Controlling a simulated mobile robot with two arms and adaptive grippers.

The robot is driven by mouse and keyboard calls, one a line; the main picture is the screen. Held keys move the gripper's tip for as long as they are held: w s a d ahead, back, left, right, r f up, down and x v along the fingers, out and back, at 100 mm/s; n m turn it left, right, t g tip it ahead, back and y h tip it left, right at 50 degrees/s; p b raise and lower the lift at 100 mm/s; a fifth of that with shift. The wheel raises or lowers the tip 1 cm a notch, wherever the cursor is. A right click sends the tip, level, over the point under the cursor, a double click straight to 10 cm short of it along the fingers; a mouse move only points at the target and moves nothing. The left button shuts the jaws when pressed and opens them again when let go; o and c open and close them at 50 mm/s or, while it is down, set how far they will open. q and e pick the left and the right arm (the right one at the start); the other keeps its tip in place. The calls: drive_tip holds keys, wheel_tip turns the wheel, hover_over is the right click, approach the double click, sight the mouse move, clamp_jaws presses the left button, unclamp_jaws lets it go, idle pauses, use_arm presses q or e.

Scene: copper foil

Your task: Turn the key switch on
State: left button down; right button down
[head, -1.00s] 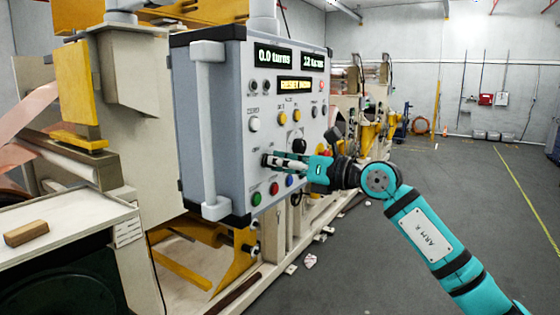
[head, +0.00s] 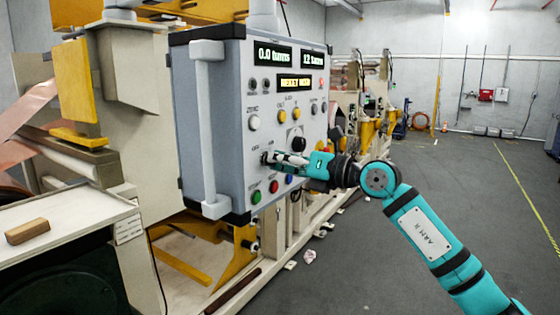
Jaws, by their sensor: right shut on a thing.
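The control panel (head: 225,120) is a grey box with a handle on its left side, lit displays and several knobs and buttons. My right gripper (head: 270,158) reaches in from the right and is shut at the panel's lower left area. Its fingertips are at the key switch, which they mostly hide, so I cannot read the switch's position. The display reads "0.0 turns" (head: 273,54) on the left and "12 turns" on the right, with a yellow text line (head: 294,83) below. My left gripper is not in view.
A black knob (head: 298,143) sits just above my right gripper. A wooden block (head: 27,231) lies on the ledge at left.

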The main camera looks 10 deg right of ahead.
drive_tip(key=c, duration=1.5)
unclamp_jaws()
drive_tip(key=shift+d, duration=0.15)
drive_tip(key=v, duration=1.2)
